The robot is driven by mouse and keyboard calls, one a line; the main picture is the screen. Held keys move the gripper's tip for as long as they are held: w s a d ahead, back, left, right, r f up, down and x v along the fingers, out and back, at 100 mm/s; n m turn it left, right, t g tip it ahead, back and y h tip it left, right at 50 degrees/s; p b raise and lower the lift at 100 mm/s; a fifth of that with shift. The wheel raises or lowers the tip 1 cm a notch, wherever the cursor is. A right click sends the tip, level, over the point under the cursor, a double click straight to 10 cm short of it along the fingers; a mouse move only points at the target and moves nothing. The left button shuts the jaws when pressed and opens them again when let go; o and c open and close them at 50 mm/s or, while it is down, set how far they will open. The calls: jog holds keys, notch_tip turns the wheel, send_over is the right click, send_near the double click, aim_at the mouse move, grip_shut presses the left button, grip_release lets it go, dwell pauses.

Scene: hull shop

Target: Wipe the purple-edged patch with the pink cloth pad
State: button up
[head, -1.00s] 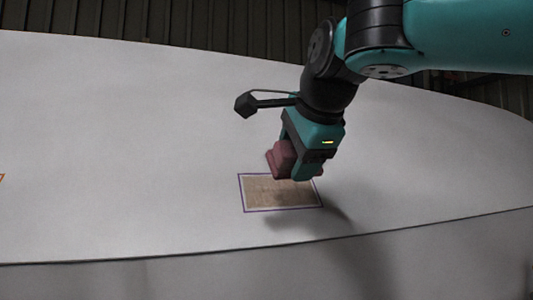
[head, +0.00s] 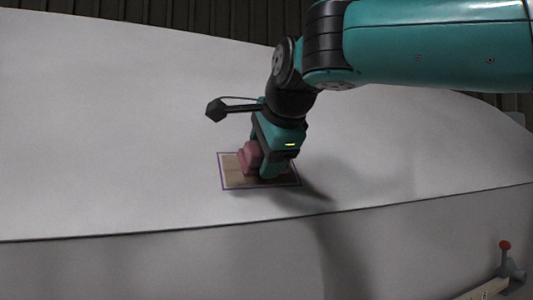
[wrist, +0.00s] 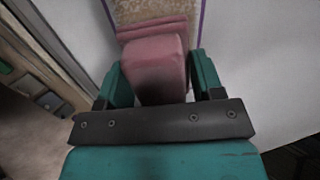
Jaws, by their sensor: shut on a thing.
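The purple-edged patch (head: 231,176) is a brown, stained rectangle on the pale hull surface in the head view. Its speckled brown face and purple edge also show at the top of the wrist view (wrist: 160,10). My gripper (head: 262,168) is over the patch, shut on the pink cloth pad (head: 249,155). In the wrist view the pad (wrist: 153,62) sits between the two teal fingers, its flared far end by the patch. I cannot tell whether the pad touches the patch. The gripper hides the patch's upper middle and part of its right side.
The pale hull (head: 110,130) is broad, curved and clear around the patch. A dark seam (head: 130,235) runs below it. A red-topped grey item (head: 505,258) stands at the lower right, beside a pale strip (head: 485,291). A dark ribbed wall is behind.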

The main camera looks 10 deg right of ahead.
aim_at(254, 190)
dwell(0.4)
jog(key=s+f+b, duration=0.1)
jog(key=s+a+f+b, duration=0.1)
jog(key=shift+f+b, duration=0.3)
jog(key=shift+b, duration=0.1)
jog(key=shift+s+a+f+b, duration=0.15)
jog(key=shift+s+f+b, duration=0.35)
jog(key=shift+s, duration=0.25)
jog(key=shift+b+x, duration=0.5)
jog(key=shift+x, duration=0.45)
